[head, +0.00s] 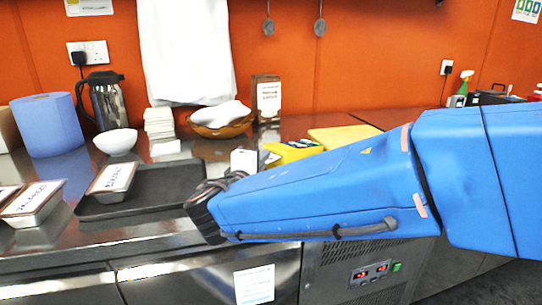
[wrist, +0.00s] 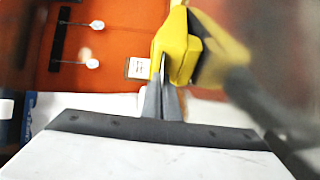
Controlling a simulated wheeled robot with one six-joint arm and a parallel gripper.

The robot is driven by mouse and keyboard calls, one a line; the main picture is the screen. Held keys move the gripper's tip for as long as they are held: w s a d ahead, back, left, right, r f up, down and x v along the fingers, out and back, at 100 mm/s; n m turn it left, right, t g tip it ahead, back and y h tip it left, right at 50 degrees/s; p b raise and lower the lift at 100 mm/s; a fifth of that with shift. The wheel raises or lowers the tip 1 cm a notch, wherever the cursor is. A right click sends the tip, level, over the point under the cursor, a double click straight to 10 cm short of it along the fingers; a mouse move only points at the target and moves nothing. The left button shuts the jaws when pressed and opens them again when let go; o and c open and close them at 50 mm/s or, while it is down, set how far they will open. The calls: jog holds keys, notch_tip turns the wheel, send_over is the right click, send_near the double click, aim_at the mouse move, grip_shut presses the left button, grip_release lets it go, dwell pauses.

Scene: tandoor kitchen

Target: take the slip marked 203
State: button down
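I cannot read the number 203 on anything in either view. In the wrist view a small white card (wrist: 138,68) with faint dark marks shows against the orange wall, just left of my gripper's yellow parts; its marks are too small to tell. My gripper (wrist: 168,55) shows there as grey fingers rising to yellow ends, partly blurred. Whether they are apart or closed on something thin is unclear. In the head view my blue arm reaches left across the counter front. A yellow piece (head: 292,151) shows just behind it; I cannot tell whether it is my gripper.
A dark tray (head: 150,200) with a labelled container (head: 112,182) lies on the steel counter. Behind are a white bowl (head: 116,141), a basket (head: 222,129) and a brown box (head: 266,98). A white sheet (head: 254,285) is on the counter front. Ladles (head: 268,26) hang on the wall.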

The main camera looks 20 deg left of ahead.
jog(key=shift+s+a+r, duration=0.1)
jog(key=shift+s+a, duration=0.25)
jog(key=shift+s, duration=0.45)
jog(key=shift+s+a, duration=0.35)
jog(key=shift+s, duration=0.45)
jog(key=shift+s+a+r, duration=0.1)
jog(key=shift+s+a, duration=0.25)
jog(key=shift+s, duration=0.45)
jog(key=shift+s+a+r, duration=0.15)
jog(key=shift+s+r, duration=0.15)
jog(key=shift+r, duration=0.55)
jog(key=shift+s+a+r, duration=0.1)
jog(key=shift+s+r, duration=0.25)
jog(key=shift+r, duration=0.45)
jog(key=shift+s+a+r, duration=0.15)
jog(key=shift+s+r, duration=0.15)
jog(key=shift+r, duration=0.55)
